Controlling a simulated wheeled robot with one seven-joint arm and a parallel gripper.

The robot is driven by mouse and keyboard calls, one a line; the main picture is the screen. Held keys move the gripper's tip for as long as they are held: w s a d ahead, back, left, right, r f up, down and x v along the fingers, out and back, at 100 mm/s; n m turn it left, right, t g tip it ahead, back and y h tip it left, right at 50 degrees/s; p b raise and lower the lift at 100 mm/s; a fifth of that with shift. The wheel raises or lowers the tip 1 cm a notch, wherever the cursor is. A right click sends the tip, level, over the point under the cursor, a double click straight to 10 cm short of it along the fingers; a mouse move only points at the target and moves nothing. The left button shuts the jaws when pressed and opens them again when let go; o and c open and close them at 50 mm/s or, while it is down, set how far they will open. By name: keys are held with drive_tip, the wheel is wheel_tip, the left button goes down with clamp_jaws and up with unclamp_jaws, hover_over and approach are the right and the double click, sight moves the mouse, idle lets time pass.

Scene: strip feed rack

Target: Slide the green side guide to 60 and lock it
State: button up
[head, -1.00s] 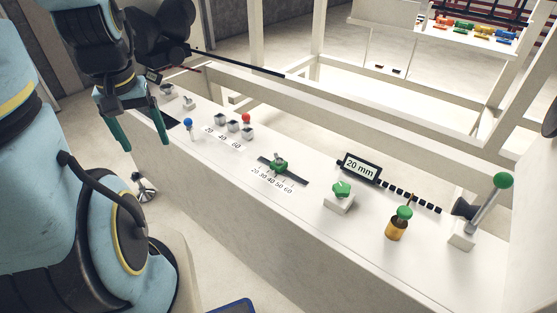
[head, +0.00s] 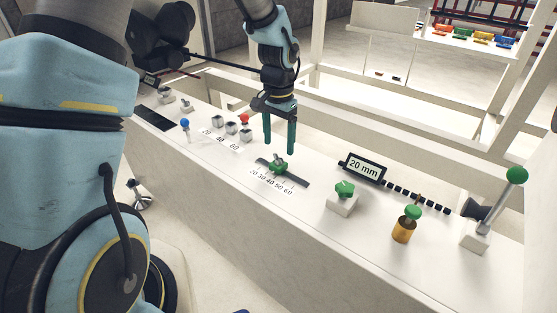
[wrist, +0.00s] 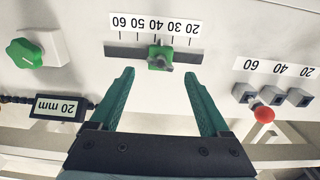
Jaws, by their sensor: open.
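The green side guide (head: 280,168) sits in a dark slotted rail (head: 297,180) on the white bench, beside a printed scale (head: 271,182) running 20 to 60. Whether the lever is locked cannot be told. My gripper (head: 279,148) is open and empty, fingers pointing down, above and slightly behind the guide. In the wrist view the guide lies just beyond the gap between the fingertips (wrist: 159,75).
A display (head: 362,168) reads 20 mm. Right of the rail stand a green knob (head: 344,189), a green-topped brass plunger (head: 404,230) and a green-balled lever (head: 516,175). Left are a red ball knob (head: 244,118), grey blocks and a blue knob (head: 185,123). Bench space around the rail is clear.

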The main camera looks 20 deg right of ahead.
sight(278, 155)
wheel_tip(278, 155, down, 7)
drive_tip(key=shift+r, duration=0.15)
clamp_jaws()
idle(0.8)
